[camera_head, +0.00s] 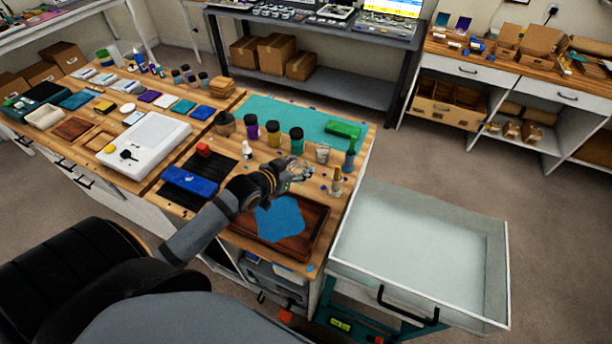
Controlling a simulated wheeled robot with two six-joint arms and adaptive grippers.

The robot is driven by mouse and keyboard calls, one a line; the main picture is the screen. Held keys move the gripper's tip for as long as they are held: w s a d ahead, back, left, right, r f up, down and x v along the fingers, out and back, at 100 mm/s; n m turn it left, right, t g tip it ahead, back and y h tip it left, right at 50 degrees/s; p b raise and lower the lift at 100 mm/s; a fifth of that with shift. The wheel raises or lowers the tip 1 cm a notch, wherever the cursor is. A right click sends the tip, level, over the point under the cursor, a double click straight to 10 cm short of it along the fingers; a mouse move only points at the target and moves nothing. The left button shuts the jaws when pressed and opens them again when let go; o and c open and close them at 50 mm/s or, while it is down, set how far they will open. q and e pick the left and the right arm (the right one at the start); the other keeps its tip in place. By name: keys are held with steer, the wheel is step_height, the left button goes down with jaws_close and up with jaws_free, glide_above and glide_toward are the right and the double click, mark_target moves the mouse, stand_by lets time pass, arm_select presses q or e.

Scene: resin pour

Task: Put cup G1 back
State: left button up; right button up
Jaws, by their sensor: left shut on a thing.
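My left gripper (299,171) reaches in from the left over the wooden worktop. It is shut on a small, pale, clear thing that looks like a cup; the fingers hide much of it and no label can be read. Another small clear cup (322,153) stands just beyond the gripper, to its right. I cannot tell by label which cup is G1. My right gripper is not in view.
Dark-lidded jars (297,141), a green bottle (349,160) and an amber bottle (336,182) stand close around the gripper. A brown tray (316,232) with a blue cloth (279,217) lies nearer. An open white drawer (420,235) is at the right.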

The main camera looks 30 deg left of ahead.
mark_target(305, 164)
arm_select(q)
steer(key=w+f, duration=0.3)
steer(key=w+a+f, duration=0.1)
steer(key=w+f, duration=0.2)
steer(key=shift+w+a+f, duration=0.1)
steer(key=shift+w+a, duration=0.05)
steer(key=shift+w, duration=0.05)
steer(key=f, duration=0.3)
steer(key=shift+w+f, duration=0.3)
steer(key=shift+f, duration=0.1)
steer(key=o, duration=1.2)
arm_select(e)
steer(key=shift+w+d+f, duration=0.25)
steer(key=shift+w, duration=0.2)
